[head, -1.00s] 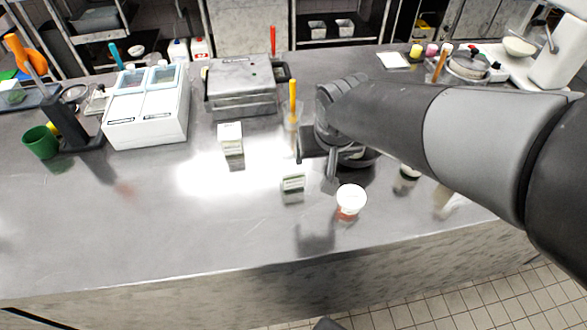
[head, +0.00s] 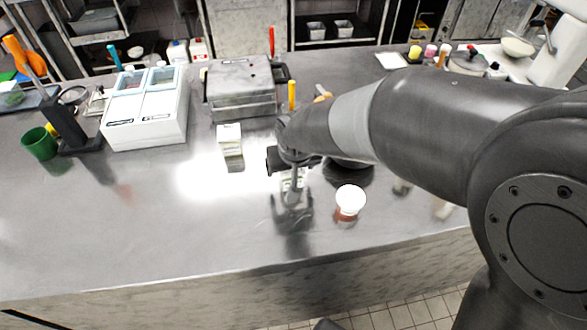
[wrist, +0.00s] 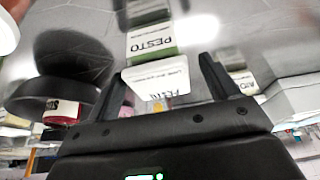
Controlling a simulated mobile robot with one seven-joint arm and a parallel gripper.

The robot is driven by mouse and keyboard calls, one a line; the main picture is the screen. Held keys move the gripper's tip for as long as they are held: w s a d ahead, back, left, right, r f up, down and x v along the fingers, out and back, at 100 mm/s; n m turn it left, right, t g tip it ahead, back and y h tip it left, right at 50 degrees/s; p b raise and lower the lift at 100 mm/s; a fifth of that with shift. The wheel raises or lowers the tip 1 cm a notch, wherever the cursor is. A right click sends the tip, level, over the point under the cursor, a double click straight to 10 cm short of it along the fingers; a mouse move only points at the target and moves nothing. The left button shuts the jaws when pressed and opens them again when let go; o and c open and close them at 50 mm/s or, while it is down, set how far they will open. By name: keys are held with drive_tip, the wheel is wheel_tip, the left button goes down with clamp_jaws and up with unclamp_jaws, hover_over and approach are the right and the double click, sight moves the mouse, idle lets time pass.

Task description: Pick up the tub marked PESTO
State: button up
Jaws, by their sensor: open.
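A small white, box-like tub (wrist: 155,77) with a green band and PESTO lettering sits in the middle of the wrist view, between the two fingers. A PESTO label shows twice there; one may be a reflection in the shiny counter. My gripper (wrist: 165,80) is open, one finger on each side of the tub. I cannot tell whether either finger touches it. In the head view my gripper (head: 291,193) is low over the counter and hides most of the tub.
A round white-lidded tub (head: 350,199) stands close to the right of my gripper on the steel counter (head: 150,230). Another white box (head: 229,133) stands behind and left. A steel appliance (head: 241,88) and a white two-lidded bin (head: 147,108) stand farther back. The front left counter is clear.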

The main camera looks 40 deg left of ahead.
drive_tip(key=shift+x, duration=1.4)
drive_tip(key=shift+r, duration=0.1)
drive_tip(key=c, duration=1.2)
